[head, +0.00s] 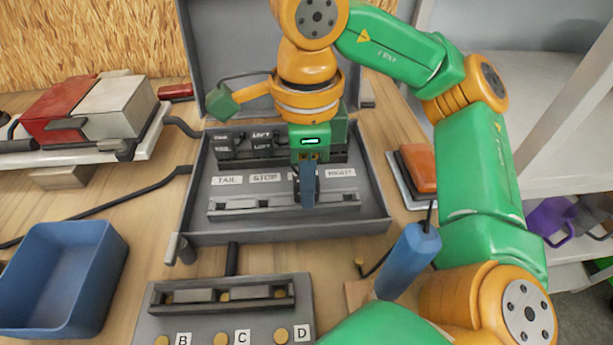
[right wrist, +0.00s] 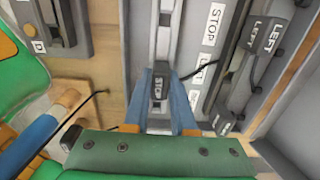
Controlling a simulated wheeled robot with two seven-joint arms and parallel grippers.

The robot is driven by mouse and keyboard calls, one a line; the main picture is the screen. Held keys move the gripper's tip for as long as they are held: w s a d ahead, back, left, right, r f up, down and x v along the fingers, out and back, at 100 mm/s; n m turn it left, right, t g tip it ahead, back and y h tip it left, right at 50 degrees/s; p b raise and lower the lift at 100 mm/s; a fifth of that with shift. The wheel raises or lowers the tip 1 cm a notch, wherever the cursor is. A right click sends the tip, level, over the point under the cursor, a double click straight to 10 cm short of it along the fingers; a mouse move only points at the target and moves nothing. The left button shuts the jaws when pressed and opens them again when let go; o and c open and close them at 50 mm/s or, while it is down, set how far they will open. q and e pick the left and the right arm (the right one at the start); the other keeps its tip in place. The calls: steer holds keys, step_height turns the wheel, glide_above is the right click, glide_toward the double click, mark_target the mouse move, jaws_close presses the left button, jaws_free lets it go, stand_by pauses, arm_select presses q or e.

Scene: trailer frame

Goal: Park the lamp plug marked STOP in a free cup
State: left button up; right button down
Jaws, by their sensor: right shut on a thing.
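My right gripper (head: 307,188) is over the open grey case, pointing down, with its blue fingers shut on a dark plug. In the right wrist view the plug (right wrist: 158,88) sits between the blue fingers, and its white marking seems to read STOP. The plug is at or just above the slotted rail (head: 235,207) along the front of the case; I cannot tell whether it touches. Plates marked TAIL (head: 227,180), STOP (head: 265,178) and RIGHT (head: 342,172) lie behind the rail; the gripper hides one between. My left gripper is not in view.
Dark plugs, some marked LEFT (right wrist: 268,38), stand at the back of the case. A grey block (head: 230,315) marked B, C, D with brass round spots lies in front. A blue bin (head: 60,275) is at left, a blue-handled tool (head: 408,260) at right.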

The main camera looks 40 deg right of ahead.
steer(key=shift+c, duration=1.3)
jaws_free()
step_height(320, 180, up, 7)
steer(key=p, duration=0.7)
steer(key=shift+r+p, duration=0.1)
steer(key=shift+p, duration=0.3)
